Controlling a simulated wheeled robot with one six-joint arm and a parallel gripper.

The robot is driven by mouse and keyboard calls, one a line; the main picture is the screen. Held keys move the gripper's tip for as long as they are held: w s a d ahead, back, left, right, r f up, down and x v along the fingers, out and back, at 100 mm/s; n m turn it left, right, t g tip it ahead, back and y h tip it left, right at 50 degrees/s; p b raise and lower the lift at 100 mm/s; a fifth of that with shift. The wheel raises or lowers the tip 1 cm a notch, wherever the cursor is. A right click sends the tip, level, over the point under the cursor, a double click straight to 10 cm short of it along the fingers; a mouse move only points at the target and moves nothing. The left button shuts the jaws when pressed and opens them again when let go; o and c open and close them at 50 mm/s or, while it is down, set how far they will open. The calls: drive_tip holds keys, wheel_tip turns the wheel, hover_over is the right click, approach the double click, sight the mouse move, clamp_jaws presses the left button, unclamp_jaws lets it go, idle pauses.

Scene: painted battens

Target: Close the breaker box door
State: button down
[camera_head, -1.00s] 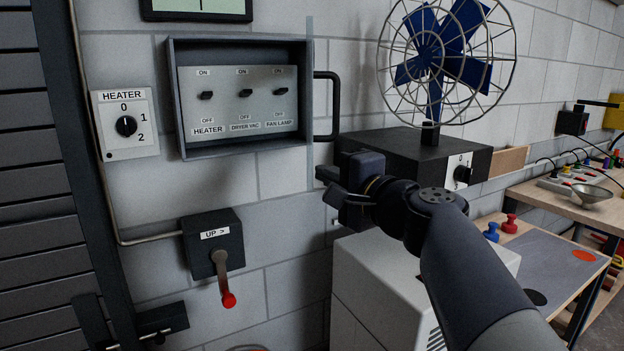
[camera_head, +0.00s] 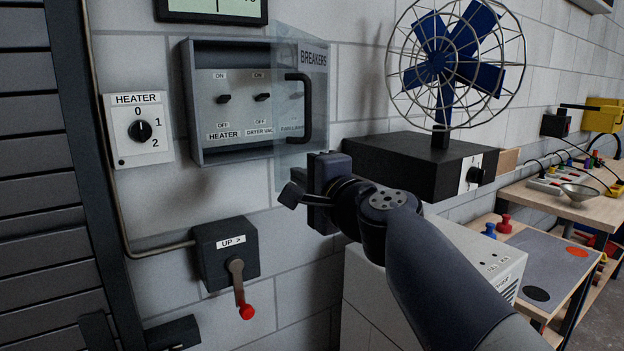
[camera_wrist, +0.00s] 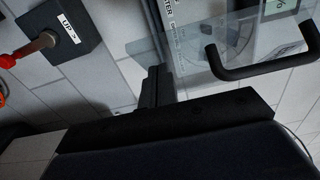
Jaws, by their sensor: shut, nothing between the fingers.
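The breaker box (camera_head: 190,100) is a grey wall box with labelled switches inside. Its clear door (camera_head: 290,178), marked BREAKERS and fitted with a black handle (camera_head: 306,108), is hinged at the right and stands partly swung, overlapping the box's right part in the head view. My gripper (camera_head: 297,194) is shut and empty, just below and by the door's lower edge. In the wrist view the door (camera_wrist: 190,47) and its handle (camera_wrist: 262,70) are close beyond my fingers (camera_wrist: 155,88). I cannot tell whether my fingers touch the door.
A fan (camera_head: 440,65) on a black box (camera_head: 425,165) stands right of the door. A heater dial (camera_head: 138,130) is left of the box. A red-handled lever switch (camera_head: 228,255) is below. A white cabinet (camera_head: 400,280) stands under my arm.

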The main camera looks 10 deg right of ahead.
drive_tip(key=shift+w+a+m+t+h+p, duration=0.15)
drive_tip(key=shift+w+a+m+h+p, duration=0.2)
drive_tip(key=shift+w+a+p, duration=1.25)
drive_tip(key=shift+w+a+m+t+h+p, duration=0.15)
drive_tip(key=shift+w+a+h+p, duration=0.35)
drive_tip(key=shift+w+a, duration=2.1)
drive_tip(key=shift+w+a+m+t+h+p, duration=0.1)
drive_tip(key=shift+w+a+m+h+p, duration=0.25)
drive_tip(key=shift+w+a+p, duration=1.7)
drive_tip(key=shift+s+a+b, duration=0.95)
